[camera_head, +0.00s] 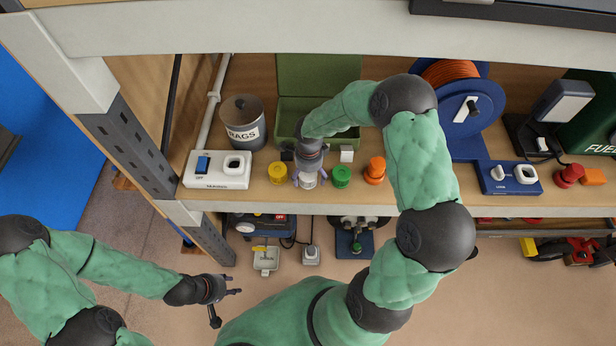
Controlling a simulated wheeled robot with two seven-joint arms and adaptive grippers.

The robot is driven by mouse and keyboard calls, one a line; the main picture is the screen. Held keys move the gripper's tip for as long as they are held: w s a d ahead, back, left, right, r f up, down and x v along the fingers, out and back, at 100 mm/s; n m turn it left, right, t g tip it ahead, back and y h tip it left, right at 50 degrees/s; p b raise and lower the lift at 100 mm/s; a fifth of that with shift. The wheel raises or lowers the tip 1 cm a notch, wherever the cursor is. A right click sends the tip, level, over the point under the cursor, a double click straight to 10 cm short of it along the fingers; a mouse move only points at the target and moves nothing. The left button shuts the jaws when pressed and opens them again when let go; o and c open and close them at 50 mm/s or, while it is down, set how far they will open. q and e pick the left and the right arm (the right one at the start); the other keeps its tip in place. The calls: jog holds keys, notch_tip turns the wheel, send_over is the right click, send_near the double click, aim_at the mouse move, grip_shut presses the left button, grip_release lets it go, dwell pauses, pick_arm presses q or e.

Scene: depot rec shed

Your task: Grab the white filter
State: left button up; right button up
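A white filter (309,181) stands on the shelf's front part, between a yellow one (278,173) and a green one (341,176). My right gripper (309,178) reaches down to it from behind and above. Its fingers are spread on the left and right of the white filter, apparently with small gaps, and its body hides the filter's upper part. My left gripper (228,306) is open and empty, low in front of the shelf, away from the filter.
A red-orange filter (375,170) stands further right, and a small white cube (347,154) behind. A white switch box (216,170), a rags tin (243,122) and an open green box (318,75) are nearby. A blue cable reel (463,126) stands right of my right arm.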

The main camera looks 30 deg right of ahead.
jog(key=c, duration=0.9)
jog(key=shift+r, duration=0.1)
